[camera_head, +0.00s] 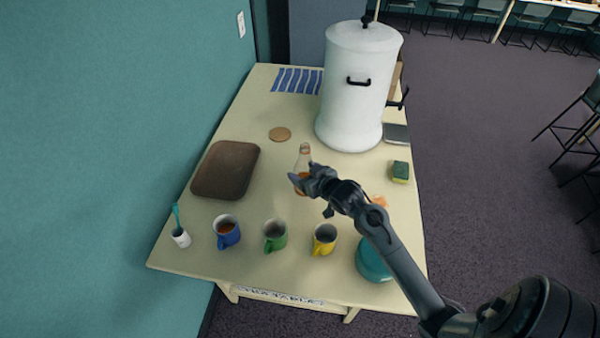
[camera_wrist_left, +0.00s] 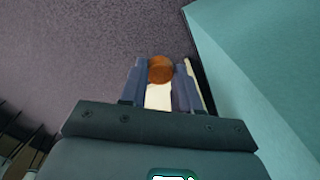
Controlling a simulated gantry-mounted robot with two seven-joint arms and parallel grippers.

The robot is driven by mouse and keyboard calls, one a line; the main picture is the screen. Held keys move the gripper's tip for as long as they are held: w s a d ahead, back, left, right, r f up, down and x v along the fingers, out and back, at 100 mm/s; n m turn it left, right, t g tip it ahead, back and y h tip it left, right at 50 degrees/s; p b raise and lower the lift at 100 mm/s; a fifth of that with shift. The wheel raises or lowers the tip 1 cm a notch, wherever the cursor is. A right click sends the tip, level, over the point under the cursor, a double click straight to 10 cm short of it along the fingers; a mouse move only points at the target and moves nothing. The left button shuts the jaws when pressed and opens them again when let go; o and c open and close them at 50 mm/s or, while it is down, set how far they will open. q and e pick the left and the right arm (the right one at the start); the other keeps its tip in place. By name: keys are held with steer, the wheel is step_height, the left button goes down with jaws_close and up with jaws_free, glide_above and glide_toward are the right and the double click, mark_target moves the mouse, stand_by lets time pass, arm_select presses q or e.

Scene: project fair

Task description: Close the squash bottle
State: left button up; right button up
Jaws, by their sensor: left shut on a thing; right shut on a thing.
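The squash bottle (camera_head: 304,153) stands in the middle of the table, clear at the neck with amber liquid lower down. Its top looks uncovered in the head view. My right gripper (camera_head: 301,180) is shut on the bottle's body and hides part of it. My left gripper (camera_wrist_left: 160,76) shows only in the left wrist view. It is shut on a small round orange-brown piece, apparently the bottle's cap (camera_wrist_left: 160,69). The left arm is out of the head view, so its distance from the bottle cannot be told.
Blue (camera_head: 227,231), green (camera_head: 275,235) and yellow (camera_head: 324,239) mugs line the table's (camera_head: 185,262) front. A white urn (camera_head: 355,95) stands behind the bottle. A brown cushion-like slab (camera_head: 226,169) and a round coaster (camera_head: 280,134) lie left. A sponge (camera_head: 400,172) and a teal pot (camera_head: 371,262) are right.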

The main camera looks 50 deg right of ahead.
steer(key=shift+s+d+r, duration=0.1)
steer(key=shift+s+r, duration=0.15)
steer(key=shift+s, duration=0.05)
steer(key=shift+s, duration=0.1)
stand_by(0.4)
steer(key=o, duration=0.5)
steer(key=c, duration=0.8)
steer(key=shift+c, duration=0.2)
steer(key=shift+r, duration=0.1)
